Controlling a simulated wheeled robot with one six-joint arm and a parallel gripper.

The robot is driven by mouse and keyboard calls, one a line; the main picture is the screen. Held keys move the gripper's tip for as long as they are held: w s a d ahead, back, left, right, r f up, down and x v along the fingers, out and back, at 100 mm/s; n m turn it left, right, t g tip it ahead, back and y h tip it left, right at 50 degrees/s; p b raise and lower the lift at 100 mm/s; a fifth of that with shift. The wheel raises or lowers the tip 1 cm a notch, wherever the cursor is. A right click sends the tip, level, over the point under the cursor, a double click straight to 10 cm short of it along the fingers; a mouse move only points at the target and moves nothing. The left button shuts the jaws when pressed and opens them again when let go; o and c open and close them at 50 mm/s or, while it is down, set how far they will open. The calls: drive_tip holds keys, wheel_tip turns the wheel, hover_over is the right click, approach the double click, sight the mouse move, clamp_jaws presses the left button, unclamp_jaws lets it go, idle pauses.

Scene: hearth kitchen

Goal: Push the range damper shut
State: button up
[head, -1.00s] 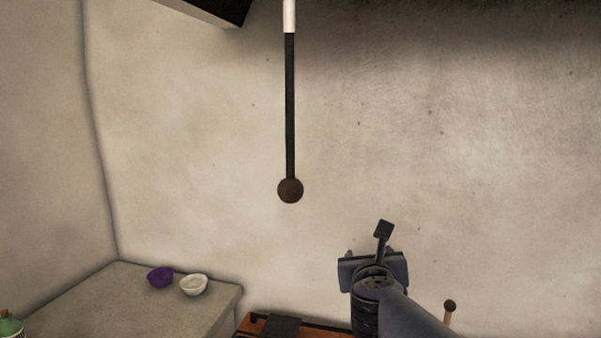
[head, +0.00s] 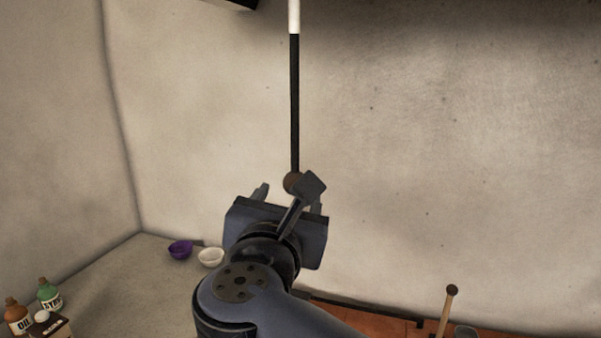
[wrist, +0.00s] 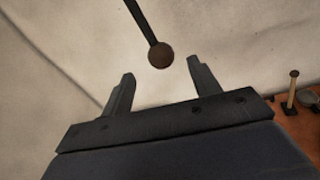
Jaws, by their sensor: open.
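The damper looks like a dark rod (head: 295,105) with a white upper section, hanging down in front of the wall and ending in a brown ball knob (head: 290,181). In the head view my gripper (head: 290,198) is just below the knob, and my wrist parts cover some of it. In the wrist view the knob (wrist: 160,55) hangs beyond the fingertips, between their lines and nearer the right finger. My gripper (wrist: 163,70) is open and empty. The fingers appear apart from the knob. The rod's top end is out of view.
A stone counter at left holds a purple bowl (head: 180,249), a white bowl (head: 211,257) and bottles (head: 49,294). An upright wooden handle with a ball top (head: 448,310) stands at lower right above an orange-brown surface (head: 375,318). The wall right of the rod is clear.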

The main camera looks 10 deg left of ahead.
sight(295, 137)
drive_tip(key=w+p, duration=0.1)
drive_tip(key=w, duration=0.5)
drive_tip(key=w+a+p, duration=0.1)
drive_tip(key=w, duration=0.3)
drive_tip(key=shift+p, duration=0.3)
drive_tip(key=shift+c, duration=0.3)
clamp_jaws()
wheel_tip(295, 137, up, 8)
drive_tip(key=p, duration=0.4)
drive_tip(key=shift+f, duration=0.15)
drive_tip(key=shift+c, duration=1.9)
unclamp_jaws()
drive_tip(key=o, duration=0.4)
drive_tip(key=shift+a+f, duration=0.1)
drive_tip(key=shift+o, duration=0.2)
